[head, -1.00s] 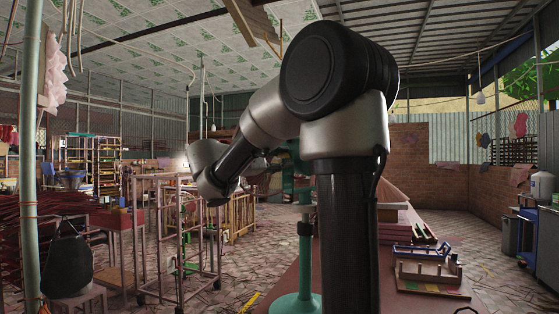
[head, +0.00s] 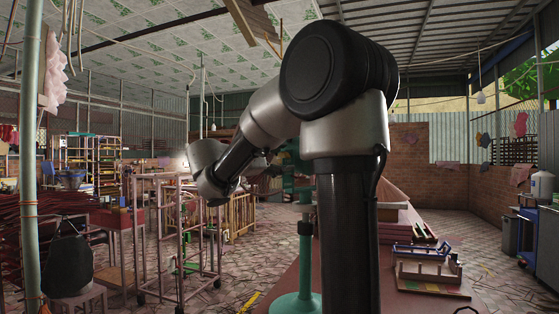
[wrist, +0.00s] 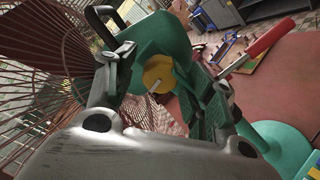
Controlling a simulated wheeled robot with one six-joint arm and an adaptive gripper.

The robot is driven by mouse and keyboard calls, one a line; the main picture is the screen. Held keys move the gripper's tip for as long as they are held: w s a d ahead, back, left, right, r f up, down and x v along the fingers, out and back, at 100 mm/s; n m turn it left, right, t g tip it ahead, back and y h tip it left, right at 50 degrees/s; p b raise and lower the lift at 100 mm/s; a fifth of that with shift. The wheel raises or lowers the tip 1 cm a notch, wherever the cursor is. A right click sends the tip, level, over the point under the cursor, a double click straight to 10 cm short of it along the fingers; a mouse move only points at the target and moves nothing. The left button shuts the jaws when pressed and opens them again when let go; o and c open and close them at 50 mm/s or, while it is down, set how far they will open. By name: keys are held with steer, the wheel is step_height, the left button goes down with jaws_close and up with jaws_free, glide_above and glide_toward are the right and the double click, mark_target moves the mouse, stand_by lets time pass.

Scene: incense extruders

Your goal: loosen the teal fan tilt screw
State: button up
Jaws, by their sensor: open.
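The teal fan's stand (head: 305,245) rises from the table in the head view, partly behind my arm. In the wrist view the teal fan housing (wrist: 163,42) is close in front of me, with the wire cage (wrist: 45,60) at the left. A round yellow knob (wrist: 157,72) with a short pale pin sits below the housing, probably the tilt screw. My gripper (wrist: 162,70) is open, with one finger on each side of the knob. I cannot tell whether either finger touches it. My gripper is mostly hidden in the head view.
The fan's round teal base (wrist: 278,143) stands on the red table (head: 335,285). A red-handled lever (wrist: 268,43) reaches in at the right of the wrist view. A wooden jig (head: 428,272) lies on the table at right. A metal rack (head: 160,235) stands at left.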

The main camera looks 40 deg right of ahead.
steer(key=s+a, duration=0.1)
steer(key=a, duration=1.1)
steer(key=s+f+y, duration=0.2)
steer(key=f+y, duration=0.2)
steer(key=f, duration=0.5)
steer(key=s+f+y, duration=0.3)
steer(key=f+y, duration=0.1)
steer(key=f, duration=0.4)
steer(key=s+a+f+m+t+y, duration=0.1)
steer(key=s+a+f+m+y, duration=0.1)
steer(key=s, duration=0.6)
steer(key=s+a+f+m+t+y, duration=0.1)
steer(key=s+a+f+m+y, duration=0.1)
steer(key=s+f+m+y, duration=0.2)
steer(key=shift+s+a+f+t+y, duration=0.4)
steer(key=shift+s+f+y, duration=0.95)
steer(key=shift+s+y, duration=0.6)
